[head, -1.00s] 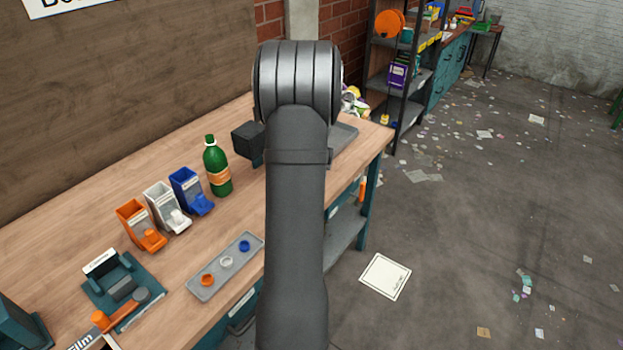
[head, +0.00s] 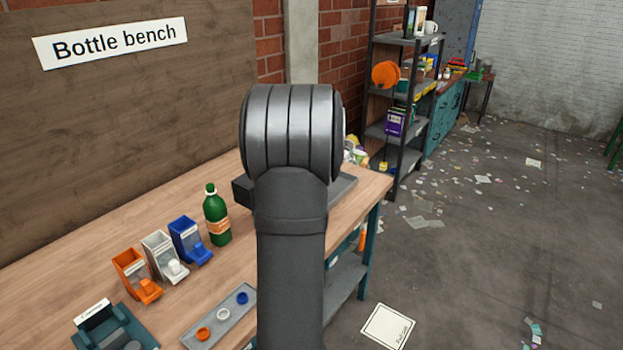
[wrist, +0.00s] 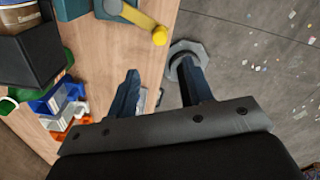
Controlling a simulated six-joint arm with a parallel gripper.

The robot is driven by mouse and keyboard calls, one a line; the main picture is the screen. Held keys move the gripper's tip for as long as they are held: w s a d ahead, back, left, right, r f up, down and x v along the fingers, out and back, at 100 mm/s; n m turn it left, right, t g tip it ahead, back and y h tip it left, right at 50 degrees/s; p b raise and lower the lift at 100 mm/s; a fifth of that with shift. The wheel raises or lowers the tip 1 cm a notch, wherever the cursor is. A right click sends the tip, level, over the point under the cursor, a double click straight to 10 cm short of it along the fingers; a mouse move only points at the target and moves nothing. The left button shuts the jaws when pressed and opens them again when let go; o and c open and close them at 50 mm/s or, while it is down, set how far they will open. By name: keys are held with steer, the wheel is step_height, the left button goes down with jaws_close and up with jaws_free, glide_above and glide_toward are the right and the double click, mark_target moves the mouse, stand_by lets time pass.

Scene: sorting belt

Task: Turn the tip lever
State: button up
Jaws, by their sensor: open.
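A lever with a yellow round knob (wrist: 160,36) and a yellow-and-dark arm sticks out over the bench edge at the top of the wrist view; it looks like the tip lever. It joins a teal body that is cut off by the picture's edge. My gripper (wrist: 160,72) is open, with its two dark fingers spread and nothing visible between them. The knob lies just beyond the fingertips in the picture, apart from them. In the head view my arm hides the gripper, and I cannot make out the lever there.
A black box (wrist: 30,45) stands left of my gripper in the wrist view. The wooden bench (head: 215,287) carries a green bottle (head: 216,215), orange, white and blue bins, and a grey tray (head: 219,318) with caps. A grey hexagonal piece (wrist: 180,48) shows behind the right finger.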

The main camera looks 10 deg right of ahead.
steer(key=shift+r, duration=1.7)
steer(key=shift+c, duration=0.2)
steer(key=c, duration=0.4)
steer(key=shift+a+f, duration=0.25)
steer(key=shift+a, duration=0.05)
steer(key=c, duration=0.3)
steer(key=a+f+m+h, duration=0.1)
steer(key=a+f+m, duration=0.1)
steer(key=a+f+m+g+h, duration=0.1)
steer(key=a+m+h, duration=0.1)
steer(key=a+f+m+h, duration=0.1)
steer(key=a+f+m, duration=0.1)
steer(key=a+m, duration=0.1)
steer(key=shift+a+f+g, duration=0.1)
steer(key=shift+f+g, duration=0.2)
jaws_close()
steer(key=a+f+m+t+h, duration=0.1)
steer(key=a+f+m+h, duration=0.25)
steer(key=a+m, duration=0.3)
steer(key=d+f+h, duration=0.1)
steer(key=d+f, duration=0.5)
steer(key=d, duration=0.4)
steer(key=shift+f+m, duration=0.25)
steer(key=shift+m, duration=0.1)
